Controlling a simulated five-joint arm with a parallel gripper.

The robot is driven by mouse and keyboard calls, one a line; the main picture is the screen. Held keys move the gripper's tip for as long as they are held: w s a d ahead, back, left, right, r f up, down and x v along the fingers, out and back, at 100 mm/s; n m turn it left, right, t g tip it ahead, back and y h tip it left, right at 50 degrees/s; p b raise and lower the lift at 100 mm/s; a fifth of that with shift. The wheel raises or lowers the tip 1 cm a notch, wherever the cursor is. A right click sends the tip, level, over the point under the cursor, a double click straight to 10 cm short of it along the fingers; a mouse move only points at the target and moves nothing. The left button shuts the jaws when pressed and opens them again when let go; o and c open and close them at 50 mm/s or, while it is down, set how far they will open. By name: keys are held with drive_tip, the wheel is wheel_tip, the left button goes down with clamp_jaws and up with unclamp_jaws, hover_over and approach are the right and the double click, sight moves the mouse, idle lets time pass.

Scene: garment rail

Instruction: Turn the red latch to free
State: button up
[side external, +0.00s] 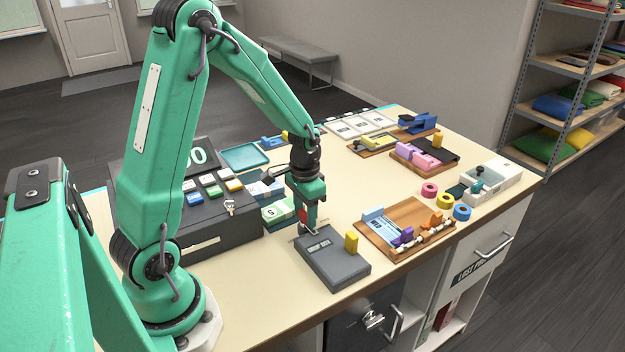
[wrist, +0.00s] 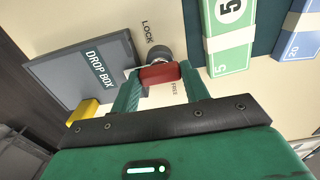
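The red latch (wrist: 159,76) lies between the two fingertips of my gripper (wrist: 158,80) in the wrist view, with a finger against each end and no clear gap. The word LOCK (wrist: 147,31) is printed beyond it, and FREE (wrist: 174,88) is on the near side, partly beside the right finger. A round dark and grey piece shows just behind the latch. In the side view my gripper (side external: 306,225) points down behind the grey drop box (side external: 333,262), and only a bit of red shows there. The latch's exact angle is hard to tell.
The drop box has a yellow block (side external: 351,243) on its right edge. Green banknote stacks (side external: 278,210) stand close behind my gripper, and a dark cash register (side external: 205,215) is to the left. A wooden tray (side external: 408,215) lies to the right, with bare counter between.

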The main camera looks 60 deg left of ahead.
drive_tip(key=shift+n, duration=0.4)
drive_tip(key=n, duration=0.8)
drive_tip(key=shift+n, duration=0.4)
drive_tip(key=n, duration=0.4)
drive_tip(key=shift+n, duration=2.2)
drive_tip(key=o, duration=1)
